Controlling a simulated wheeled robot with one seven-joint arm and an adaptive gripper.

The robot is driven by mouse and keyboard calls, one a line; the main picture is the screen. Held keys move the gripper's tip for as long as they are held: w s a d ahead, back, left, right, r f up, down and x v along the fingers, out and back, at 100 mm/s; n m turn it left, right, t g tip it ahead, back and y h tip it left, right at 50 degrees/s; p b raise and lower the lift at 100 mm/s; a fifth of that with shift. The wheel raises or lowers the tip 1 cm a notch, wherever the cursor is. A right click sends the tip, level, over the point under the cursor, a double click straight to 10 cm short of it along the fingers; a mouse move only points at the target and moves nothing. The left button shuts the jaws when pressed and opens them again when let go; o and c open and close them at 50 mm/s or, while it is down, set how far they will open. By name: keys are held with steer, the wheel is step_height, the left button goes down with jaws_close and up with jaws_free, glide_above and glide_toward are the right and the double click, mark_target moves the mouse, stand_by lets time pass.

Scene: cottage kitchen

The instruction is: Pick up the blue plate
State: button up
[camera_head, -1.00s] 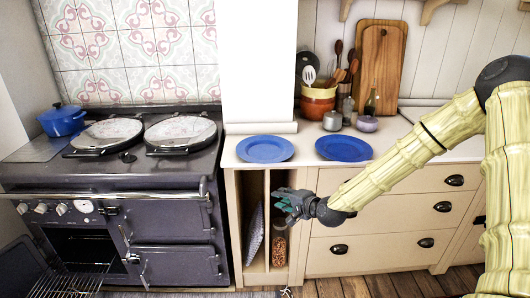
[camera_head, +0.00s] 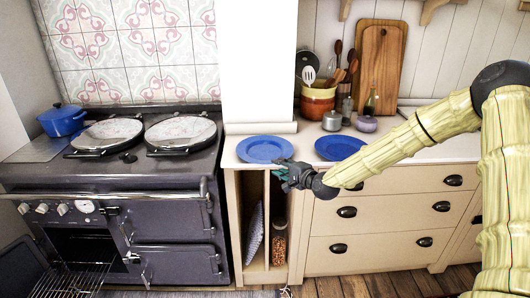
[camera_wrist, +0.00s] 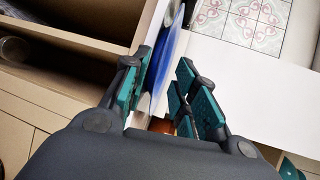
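Two blue plates lie on the white countertop in the head view: a left plate (camera_head: 264,149) beside the stove and a right plate (camera_head: 339,147). My gripper (camera_head: 284,168) is at the counter's front edge, by the front right rim of the left plate. In the wrist view, my gripper (camera_wrist: 165,65) is open, with a blue plate (camera_wrist: 172,45) seen nearly edge-on between its teal finger pads. A gap shows on the right of the plate; whether the left pad touches it I cannot tell. This appears to be the left plate.
A dark stove (camera_head: 125,205) with two round lids and a blue pot (camera_head: 62,120) stands at left. A utensil crock (camera_head: 318,102), a small jar (camera_head: 332,121) and a cutting board (camera_head: 379,68) stand behind the plates. An open cubby (camera_head: 280,215) lies below the counter.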

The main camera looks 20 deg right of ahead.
steer(key=p+x, duration=0.1)
steer(key=x, duration=0.4)
steer(key=shift+w+d+p, duration=0.15)
steer(key=shift+p, duration=0.2)
jaws_close()
steer(key=shift+r, duration=0.1)
